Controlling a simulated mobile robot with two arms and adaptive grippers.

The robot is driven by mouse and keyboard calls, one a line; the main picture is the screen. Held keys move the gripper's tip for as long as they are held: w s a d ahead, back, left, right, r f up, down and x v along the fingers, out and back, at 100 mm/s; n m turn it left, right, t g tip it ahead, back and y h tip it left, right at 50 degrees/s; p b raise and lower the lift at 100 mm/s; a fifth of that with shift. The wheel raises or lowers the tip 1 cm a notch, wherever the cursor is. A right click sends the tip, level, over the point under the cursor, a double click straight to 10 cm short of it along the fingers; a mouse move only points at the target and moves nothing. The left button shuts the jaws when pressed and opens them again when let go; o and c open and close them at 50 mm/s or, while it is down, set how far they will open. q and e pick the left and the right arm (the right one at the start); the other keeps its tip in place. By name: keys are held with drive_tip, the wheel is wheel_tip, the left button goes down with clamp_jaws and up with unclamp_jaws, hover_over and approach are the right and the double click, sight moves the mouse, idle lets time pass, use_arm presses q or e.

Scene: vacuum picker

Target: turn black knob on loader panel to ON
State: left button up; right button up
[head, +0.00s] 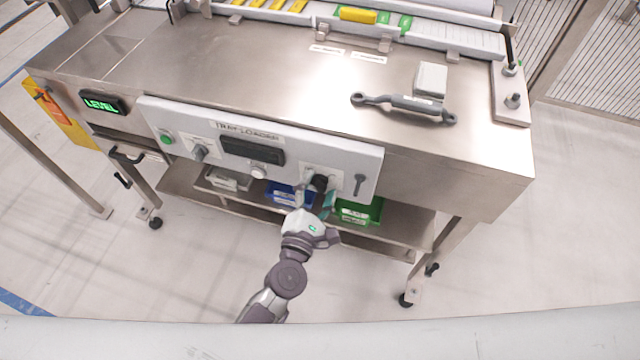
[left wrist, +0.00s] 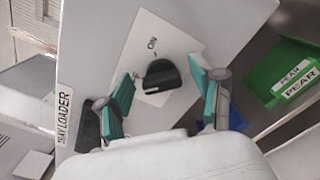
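The black knob (head: 319,183) sits on a white plate on the front of the grey loader panel (head: 212,118). In the left wrist view the black knob (left wrist: 162,75) is at the centre, with the word ON on the plate just above it. I cannot tell which mark the knob points to. My left gripper (head: 317,198) is in front of the knob. In the left wrist view its teal fingertips (left wrist: 161,82) are apart on either side of the knob, with a gap visible on both sides. My right gripper is not in view.
Blue (head: 284,194) and green (head: 358,211) bins stand on the shelf below. A grey handled tool (head: 405,105) lies on the steel tabletop.

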use_arm(q)
drive_tip(key=c, duration=1.1)
drive_tip(key=shift+o, duration=0.2)
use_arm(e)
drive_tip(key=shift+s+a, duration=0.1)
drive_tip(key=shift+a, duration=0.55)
use_arm(q)
drive_tip(key=shift+m, duration=0.3)
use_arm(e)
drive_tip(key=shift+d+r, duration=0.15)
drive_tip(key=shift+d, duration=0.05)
use_arm(q)
drive_tip(key=shift+m+p, duration=0.5)
drive_tip(key=shift+m, duration=0.3)
drive_tip(key=m+p, duration=0.2)
drive_tip(key=m, duration=0.4)
drive_tip(key=shift+d+f, duration=0.1)
drive_tip(key=m+p, duration=0.2)
drive_tip(key=m, duration=0.3)
drive_tip(key=shift+f+m, duration=0.1)
drive_tip(key=shift+m, duration=0.3)
drive_tip(key=shift+f+m+p, duration=0.15)
drive_tip(key=shift+m+p, duration=0.7)
drive_tip(key=shift+m, duration=1.05)
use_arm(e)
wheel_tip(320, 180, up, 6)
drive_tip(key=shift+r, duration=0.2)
